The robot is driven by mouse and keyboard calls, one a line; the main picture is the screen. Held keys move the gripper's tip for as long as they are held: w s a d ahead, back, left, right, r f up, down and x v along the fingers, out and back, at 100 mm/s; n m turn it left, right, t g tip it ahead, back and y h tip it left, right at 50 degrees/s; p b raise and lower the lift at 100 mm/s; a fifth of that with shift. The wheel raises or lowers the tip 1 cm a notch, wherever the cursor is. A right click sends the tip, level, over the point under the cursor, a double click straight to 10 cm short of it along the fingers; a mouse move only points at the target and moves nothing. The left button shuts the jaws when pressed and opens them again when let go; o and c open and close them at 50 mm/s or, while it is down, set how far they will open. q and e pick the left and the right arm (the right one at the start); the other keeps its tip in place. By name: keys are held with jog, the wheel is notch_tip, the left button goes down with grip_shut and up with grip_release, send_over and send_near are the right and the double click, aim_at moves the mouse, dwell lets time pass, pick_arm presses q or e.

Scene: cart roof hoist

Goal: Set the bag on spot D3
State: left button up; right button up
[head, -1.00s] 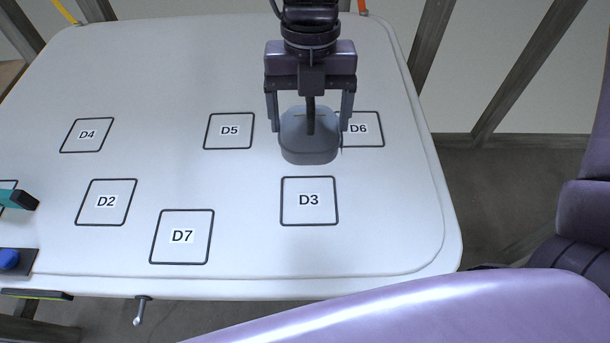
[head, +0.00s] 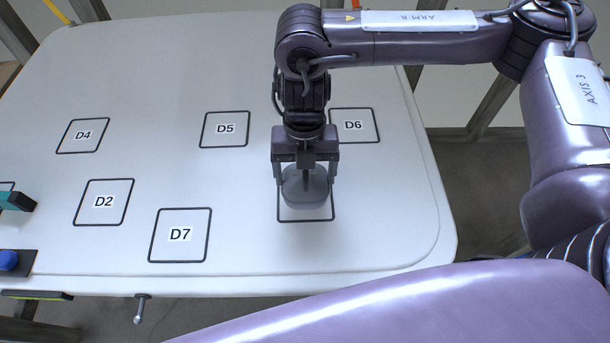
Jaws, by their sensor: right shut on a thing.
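The bag (head: 305,190) is a small grey rounded thing in the head view, right of the table's middle. My right gripper (head: 305,178) is shut on it from above. The bag is over spot D3 (head: 306,215), a black-outlined square, and covers its label and upper part. I cannot tell whether the bag touches the table or hangs just above it. My left gripper is not in view.
The white table top (head: 380,240) also bears squares D6 (head: 354,139), D5 (head: 224,142), D4 (head: 84,148), D2 (head: 104,216) and D7 (head: 180,251), all empty. A teal and black thing (head: 14,200) and a blue button (head: 8,260) are at the left edge.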

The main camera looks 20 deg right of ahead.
jog(key=shift+w+f, duration=0.1)
jog(key=shift+f, duration=0.95)
jog(key=shift+f, duration=0.15)
jog(key=o, duration=1.5)
jog(key=r, duration=0.4)
jog(key=w+r+b, duration=0.1)
jog(key=r, duration=0.7)
jog(key=shift+w+d, duration=0.2)
jog(key=shift+w, duration=0.05)
